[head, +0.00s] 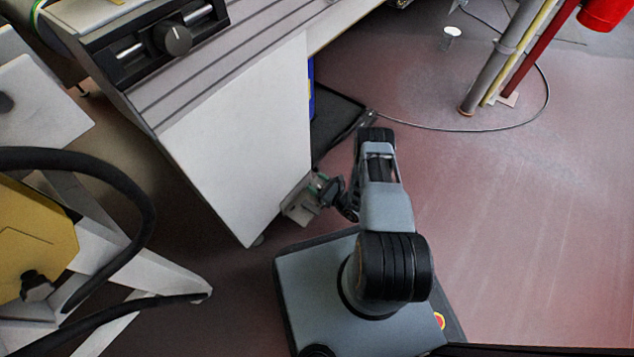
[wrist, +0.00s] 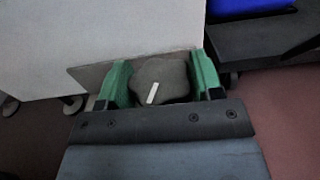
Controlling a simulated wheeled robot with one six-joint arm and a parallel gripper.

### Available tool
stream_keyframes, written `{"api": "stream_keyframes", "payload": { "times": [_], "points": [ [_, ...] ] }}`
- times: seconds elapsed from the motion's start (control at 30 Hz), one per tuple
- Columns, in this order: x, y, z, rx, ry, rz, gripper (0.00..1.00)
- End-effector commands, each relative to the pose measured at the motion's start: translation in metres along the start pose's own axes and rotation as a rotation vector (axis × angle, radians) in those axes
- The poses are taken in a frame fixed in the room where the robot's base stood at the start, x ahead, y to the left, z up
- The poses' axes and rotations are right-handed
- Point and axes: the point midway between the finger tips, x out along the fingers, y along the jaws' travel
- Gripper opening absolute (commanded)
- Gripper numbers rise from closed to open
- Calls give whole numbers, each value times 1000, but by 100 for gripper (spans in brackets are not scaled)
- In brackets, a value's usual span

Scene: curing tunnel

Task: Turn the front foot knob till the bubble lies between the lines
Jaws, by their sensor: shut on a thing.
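The foot knob (wrist: 165,72) is dark grey with a lobed rim and a white line on its face, tilted slightly right of upright in the wrist view. My gripper (wrist: 160,80) has its green fingers on either side of the knob, shut on it. In the head view my gripper (head: 320,186) is low at the lower right edge of the white cabinet (head: 240,140), beside a small grey bracket plate (head: 299,204). The knob is hidden there by my gripper. I cannot make out a bubble or its lines in either view.
A black panel with a round knob (head: 172,38) sits on top of the cabinet. A yellow machine on white legs (head: 110,325) and black hoses stand at left. A dark flat tray (head: 338,118) and a cable lie behind my arm.

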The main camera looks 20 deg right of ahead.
Motion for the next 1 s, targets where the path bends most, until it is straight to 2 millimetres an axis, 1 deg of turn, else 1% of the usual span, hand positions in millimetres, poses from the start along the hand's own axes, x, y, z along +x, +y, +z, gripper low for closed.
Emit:
{"api": "stream_keyframes", "payload": {
  "times": [0.2,0.5,0.7,1.0],
  "points": [
    [0,1,1,-1,0,-158,36],
    [1,0,1,-3,-2,-306,36],
    [1,0,0,-2,-2,-353,36],
    [1,-1,1,-2,-3,-367,36]
  ]
}}
